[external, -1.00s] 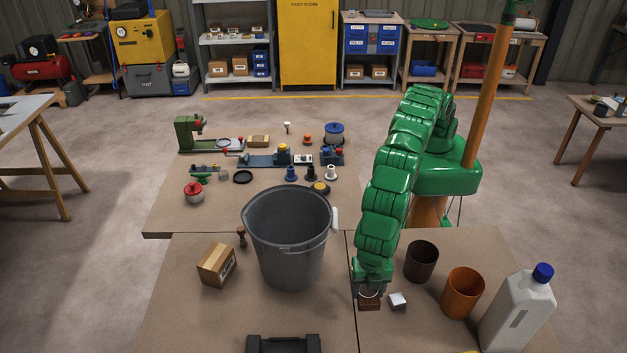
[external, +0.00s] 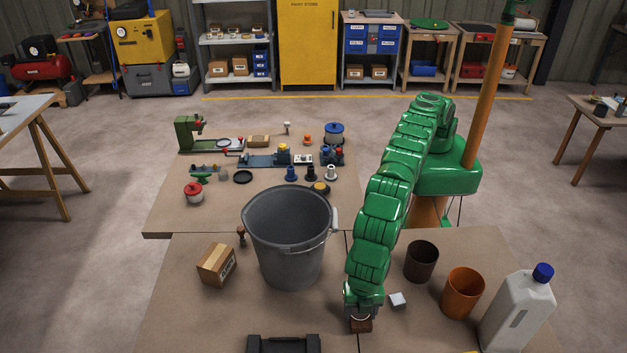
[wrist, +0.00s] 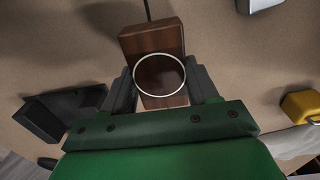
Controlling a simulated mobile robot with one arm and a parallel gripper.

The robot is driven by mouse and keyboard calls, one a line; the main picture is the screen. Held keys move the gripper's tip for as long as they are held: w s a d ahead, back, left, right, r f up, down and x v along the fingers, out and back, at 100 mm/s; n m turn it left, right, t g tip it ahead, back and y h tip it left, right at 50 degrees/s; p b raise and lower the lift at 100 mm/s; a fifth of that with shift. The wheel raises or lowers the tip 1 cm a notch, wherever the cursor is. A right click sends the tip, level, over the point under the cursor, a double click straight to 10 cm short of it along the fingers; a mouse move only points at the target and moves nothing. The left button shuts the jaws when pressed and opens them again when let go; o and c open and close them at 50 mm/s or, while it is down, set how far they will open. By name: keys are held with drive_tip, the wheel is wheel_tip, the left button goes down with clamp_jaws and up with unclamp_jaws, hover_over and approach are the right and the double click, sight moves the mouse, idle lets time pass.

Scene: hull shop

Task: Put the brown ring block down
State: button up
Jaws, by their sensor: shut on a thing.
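The brown ring block (external: 361,326) is a dark wooden block with a pale ring on its top. In the wrist view the block (wrist: 150,42) sits between the two fingers, with the ring facing the camera. My gripper (external: 362,312) is shut on it, and in the wrist view my gripper (wrist: 162,88) has a finger on each side of it. The block is low over the front part of the table (external: 190,310), near the seam between two boards. I cannot tell whether its underside touches the table.
A grey bucket (external: 290,245) stands left of my arm. A black case (external: 283,343) lies front left. A carton (external: 216,264) stands farther left.

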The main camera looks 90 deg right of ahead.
sight(358, 319)
drive_tip(key=shift+w+a+f, duration=0.1)
drive_tip(key=shift+a+f, duration=0.05)
drive_tip(key=shift+f, duration=0.2)
drive_tip(key=shift+f, duration=1.55)
drive_tip(key=o, duration=1.4)
drive_tip(key=shift+r, duration=3.75)
